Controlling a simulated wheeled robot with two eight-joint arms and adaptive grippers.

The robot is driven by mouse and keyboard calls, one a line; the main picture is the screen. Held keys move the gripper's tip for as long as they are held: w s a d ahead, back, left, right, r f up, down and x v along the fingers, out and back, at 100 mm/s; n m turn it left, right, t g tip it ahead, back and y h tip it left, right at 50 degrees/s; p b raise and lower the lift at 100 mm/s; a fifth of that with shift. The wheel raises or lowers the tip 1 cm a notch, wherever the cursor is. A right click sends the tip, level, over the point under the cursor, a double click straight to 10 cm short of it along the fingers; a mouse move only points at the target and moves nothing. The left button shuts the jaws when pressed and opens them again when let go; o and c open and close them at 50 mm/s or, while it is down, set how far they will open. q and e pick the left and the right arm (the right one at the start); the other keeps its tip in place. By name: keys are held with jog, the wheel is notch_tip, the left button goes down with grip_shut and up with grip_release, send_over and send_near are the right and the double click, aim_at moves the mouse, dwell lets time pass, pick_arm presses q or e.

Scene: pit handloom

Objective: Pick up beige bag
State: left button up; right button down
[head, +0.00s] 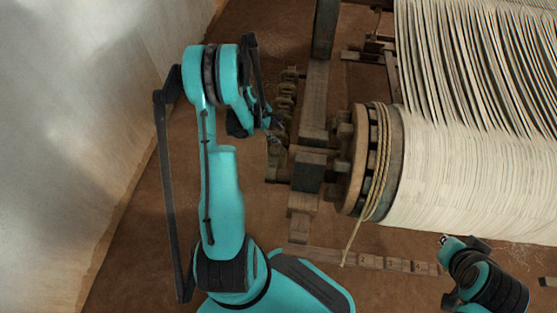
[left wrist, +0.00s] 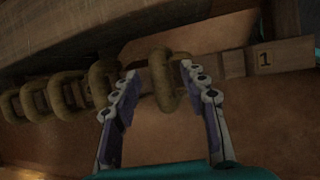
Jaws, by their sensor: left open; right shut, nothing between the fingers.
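No beige bag can be made out in either view. In the left wrist view, a row of thick tan loops hangs on a wooden bar. One tan loop (left wrist: 163,82) stands between the fingers of my left gripper (left wrist: 160,78), which is open. Contact with the fingers cannot be told. In the head view, my left gripper (head: 273,127) is bent down beside the row of loops (head: 285,100), partly hidden by my arm. My right gripper (head: 449,242) is shut and empty at the lower right, in front of the loom roll.
A large roll of cream warp threads (head: 455,170) fills the right, with a rope (head: 381,160) around its wooden end. A wooden post (head: 315,100) stands close to my left gripper. A numbered wooden strip (head: 370,261) lies below. A pale wall (head: 70,130) is at left.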

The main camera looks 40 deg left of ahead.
pick_arm(q)
jog(key=shift+x, duration=0.9)
pick_arm(e)
jog(key=shift+f, duration=0.4)
pick_arm(q)
jog(key=shift+c, duration=0.3)
grip_shut()
jog(key=shift+r, duration=0.1)
jog(key=shift+r, duration=0.1)
pick_arm(e)
jog(key=shift+r, duration=0.1)
